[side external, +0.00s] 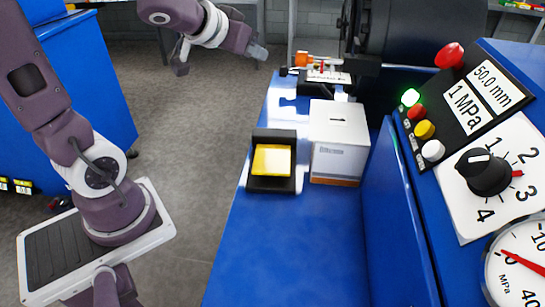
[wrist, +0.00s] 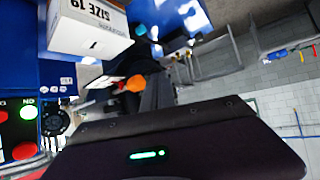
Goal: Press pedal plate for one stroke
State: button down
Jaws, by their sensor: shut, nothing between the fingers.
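The pedal plate (side external: 272,159) is a yellow plate in a black frame, on the blue bench top left of a white box. Nothing touches it in the side external view. My gripper (side external: 258,52) is at the top middle of that view, above the pedal plate in the picture and well apart from it. Its grey fingers look closed together with nothing held. In the wrist view I see my dark housing with a green light, but cannot make out the fingertips or the pedal plate.
The white box (side external: 340,140) stands right beside the pedal; it also shows in the wrist view (wrist: 88,28). An orange-topped fixture (side external: 302,59) sits behind. The control panel (side external: 455,105) with lit green button, knob and gauge is at right. Blue bench in front is clear.

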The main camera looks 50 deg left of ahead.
jog(key=w+f+h, duration=0.3)
jog(key=f, duration=0.1)
jog(key=g+h, duration=0.4)
jog(key=h, duration=0.2)
send_over(268, 157)
notch_tip(268, 157, down, 8)
jog(key=shift+w+a+r, duration=0.25)
jog(key=shift+w+a, duration=0.1)
jog(key=shift+a, duration=0.05)
jog(key=shift+f, duration=0.15)
jog(key=shift+s+d+f, duration=0.1)
jog(key=shift+f, duration=1.3)
jog(key=shift+s+d+f, duration=0.1)
jog(key=shift+d+f, duration=0.05)
jog(key=shift+f, duration=1.3)
jog(key=shift+s+d+f, duration=0.1)
jog(key=shift+f, duration=1.3)
jog(key=shift+f, duration=0.1)
jog(key=shift+f, duration=0.3)
